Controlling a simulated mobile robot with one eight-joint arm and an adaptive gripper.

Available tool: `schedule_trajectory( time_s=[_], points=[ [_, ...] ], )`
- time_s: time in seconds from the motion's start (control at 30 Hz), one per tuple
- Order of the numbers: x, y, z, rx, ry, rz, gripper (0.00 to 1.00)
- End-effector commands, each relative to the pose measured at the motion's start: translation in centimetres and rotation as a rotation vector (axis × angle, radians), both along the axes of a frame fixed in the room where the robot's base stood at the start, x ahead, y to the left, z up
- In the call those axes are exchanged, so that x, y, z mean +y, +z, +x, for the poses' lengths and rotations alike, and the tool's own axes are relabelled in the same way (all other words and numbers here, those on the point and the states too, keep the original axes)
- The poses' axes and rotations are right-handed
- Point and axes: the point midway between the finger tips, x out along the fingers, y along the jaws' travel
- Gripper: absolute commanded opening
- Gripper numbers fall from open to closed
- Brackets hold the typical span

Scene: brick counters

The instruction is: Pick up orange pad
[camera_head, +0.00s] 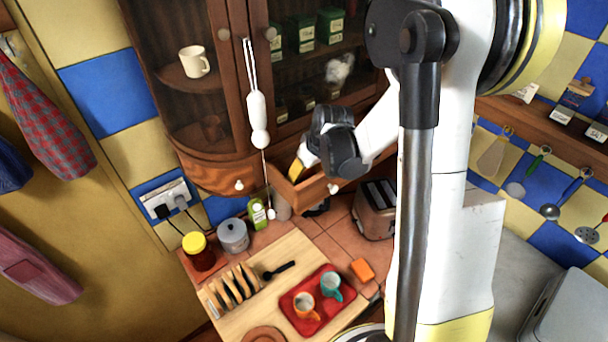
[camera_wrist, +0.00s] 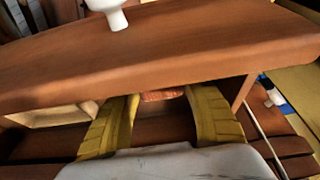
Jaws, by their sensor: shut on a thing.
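My gripper (camera_head: 298,170) reaches into the open wooden drawer (camera_head: 305,192) under the cabinet. In the wrist view its two yellow fingers (camera_wrist: 162,98) stand apart, shut on a small orange, mottled thing (camera_wrist: 163,95) between their tips. The drawer's front board hides most of that thing, so I cannot tell its full shape. In the head view the held thing is hidden. A separate orange block (camera_head: 362,269) lies flat on the tiled counter, right of the red tray, well away from my gripper.
The drawer front (camera_wrist: 150,50) with its white knob (camera_wrist: 108,12) is close to my fingers. Below are a toaster (camera_head: 375,210), a green-labelled bottle (camera_head: 257,213), a grey pot (camera_head: 233,235) and a red tray (camera_head: 287,301) with two cups.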

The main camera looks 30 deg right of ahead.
Motion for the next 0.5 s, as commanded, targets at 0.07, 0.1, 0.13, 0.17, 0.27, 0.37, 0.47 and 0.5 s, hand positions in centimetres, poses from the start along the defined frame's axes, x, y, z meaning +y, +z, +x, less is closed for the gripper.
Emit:
schedule_trajectory(
  time_s=[0.07,0.1,0.13,0.17,0.27,0.37,0.47,0.5],
  points=[
    [0.0,0.7,0.0,0.0,0.0,0.0,0.34],
    [0.0,1.2,0.0,0.0,0.0,0.0,0.34],
    [0.0,1.7,0.0,0.0,0.0,0.0,0.34],
    [0.0,2.1,0.0,0.0,0.0,0.0,0.34],
    [0.0,4.0,-0.1,0.0,0.0,0.0,0.34],
    [0.0,5.9,0.0,0.0,0.0,0.0,0.33],
    [0.0,7.4,0.0,0.0,0.0,0.0,0.33],
    [0.0,7.9,0.0,0.0,0.0,0.0,0.33]
  ],
)
